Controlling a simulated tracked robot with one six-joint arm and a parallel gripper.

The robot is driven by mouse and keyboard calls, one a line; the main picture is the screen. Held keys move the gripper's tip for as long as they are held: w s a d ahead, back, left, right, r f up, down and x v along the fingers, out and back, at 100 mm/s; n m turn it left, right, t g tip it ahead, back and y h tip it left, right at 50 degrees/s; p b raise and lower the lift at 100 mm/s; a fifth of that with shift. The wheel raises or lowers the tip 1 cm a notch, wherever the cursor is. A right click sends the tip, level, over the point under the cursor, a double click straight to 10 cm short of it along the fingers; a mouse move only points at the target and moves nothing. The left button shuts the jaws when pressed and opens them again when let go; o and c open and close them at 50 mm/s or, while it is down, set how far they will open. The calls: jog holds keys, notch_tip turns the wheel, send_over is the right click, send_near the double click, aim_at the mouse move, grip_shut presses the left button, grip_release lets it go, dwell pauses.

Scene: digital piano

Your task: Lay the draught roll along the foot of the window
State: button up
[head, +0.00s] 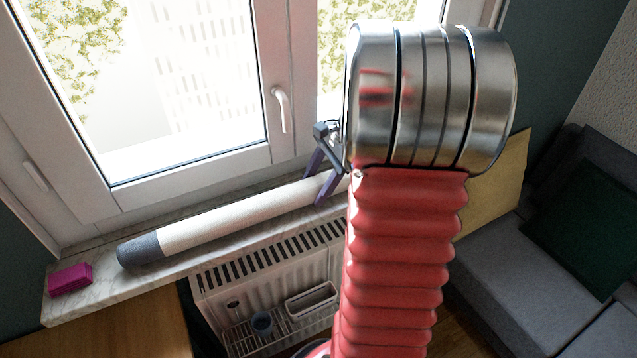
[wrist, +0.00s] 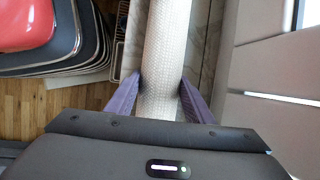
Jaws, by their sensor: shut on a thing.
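The draught roll (head: 240,216) is a long cream roll with a dark grey end, lying slanted along the marble window sill (head: 200,265) below the window (head: 190,160). Its right end is hidden behind my arm in the head view. My gripper (head: 322,183) has its purple fingers on either side of the roll. In the wrist view the roll (wrist: 165,60) runs straight up between the two fingers (wrist: 158,98), which touch its sides. I cannot tell whether the roll rests on the sill or is held just above it.
A magenta block (head: 70,278) sits at the sill's left end. A grey sofa (head: 505,265) stands at right. The window handle (head: 281,108) projects above the roll.

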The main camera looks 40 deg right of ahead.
jog(key=o, duration=1.6)
jog(key=shift+c, duration=0.2)
jog(key=v, duration=1.2)
